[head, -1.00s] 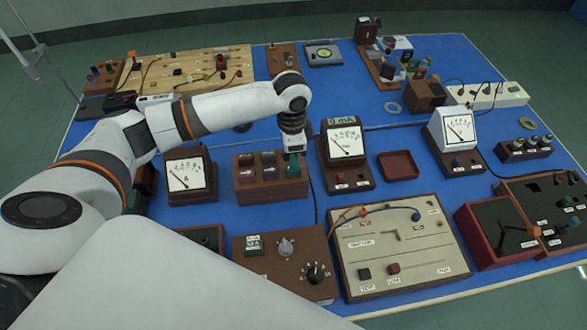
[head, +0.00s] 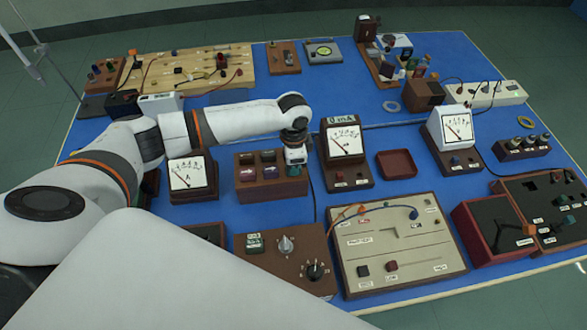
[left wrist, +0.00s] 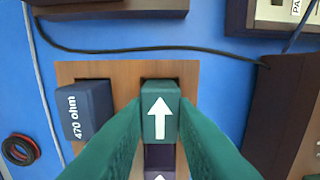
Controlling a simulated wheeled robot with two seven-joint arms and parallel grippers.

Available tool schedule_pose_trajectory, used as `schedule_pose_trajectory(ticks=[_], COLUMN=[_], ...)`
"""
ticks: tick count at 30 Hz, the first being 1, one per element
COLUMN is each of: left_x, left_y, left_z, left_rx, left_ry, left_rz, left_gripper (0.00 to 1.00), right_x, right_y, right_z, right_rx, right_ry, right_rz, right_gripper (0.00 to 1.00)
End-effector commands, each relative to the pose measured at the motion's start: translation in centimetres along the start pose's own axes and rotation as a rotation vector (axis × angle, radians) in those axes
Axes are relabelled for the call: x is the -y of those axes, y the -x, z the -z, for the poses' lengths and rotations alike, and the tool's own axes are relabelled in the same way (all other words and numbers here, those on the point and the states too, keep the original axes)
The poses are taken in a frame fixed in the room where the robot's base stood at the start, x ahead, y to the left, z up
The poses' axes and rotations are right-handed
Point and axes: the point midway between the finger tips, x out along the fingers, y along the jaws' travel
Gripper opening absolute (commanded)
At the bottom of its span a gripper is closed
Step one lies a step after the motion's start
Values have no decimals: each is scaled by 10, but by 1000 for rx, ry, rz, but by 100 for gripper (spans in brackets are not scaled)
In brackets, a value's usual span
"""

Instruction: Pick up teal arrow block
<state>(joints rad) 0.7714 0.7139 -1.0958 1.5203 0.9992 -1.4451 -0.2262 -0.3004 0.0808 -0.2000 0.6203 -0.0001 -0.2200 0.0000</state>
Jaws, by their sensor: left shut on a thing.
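The teal arrow block (left wrist: 160,112), with a white arrow on top, is in a compartment of the brown wooden rack (left wrist: 125,72). My left gripper (left wrist: 160,135) has its two teal fingers closed on the block's sides. In the head view the left gripper (head: 294,163) points down over the right end of the rack (head: 272,190), and the block (head: 293,170) shows just under it. I cannot tell whether the block is raised from its compartment. My right gripper is not in view.
A dark 470 ohm block (left wrist: 84,110) and a purple arrow block (left wrist: 160,158) sit beside the teal one. Meters stand left (head: 190,175) and right (head: 345,143) of the rack. A red tray (head: 397,164) lies further right. A black cable (left wrist: 150,49) runs behind the rack.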

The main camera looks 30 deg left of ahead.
Motion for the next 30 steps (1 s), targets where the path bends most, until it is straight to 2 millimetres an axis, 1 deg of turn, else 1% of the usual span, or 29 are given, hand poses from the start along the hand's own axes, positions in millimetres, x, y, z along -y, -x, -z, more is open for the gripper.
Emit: schedule_pose_trajectory(ticks=[5, 8, 11, 18, 21, 25, 30], left_x=[0, -1, -1, -1, -1, -1, 0], left_y=[1, 7, 22, 70, 86, 100, 110], left_z=[0, 0, -1, -1, -1, -1, 0], left_rx=[1, 3, 5, 4, 3, 2, 1], left_ry=[0, 0, 0, 1, 0, 0, 0], left_rz=[-1, -2, -4, -4, -2, -1, 1], left_gripper=[1, 1, 1, 1, 1, 1, 1], right_x=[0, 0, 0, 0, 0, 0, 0], right_y=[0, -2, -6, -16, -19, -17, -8], right_z=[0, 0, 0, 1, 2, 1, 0], right_rx=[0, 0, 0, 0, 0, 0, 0], right_ry=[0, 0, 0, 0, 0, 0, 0], right_rz=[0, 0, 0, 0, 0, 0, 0], right_gripper=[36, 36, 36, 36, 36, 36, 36])
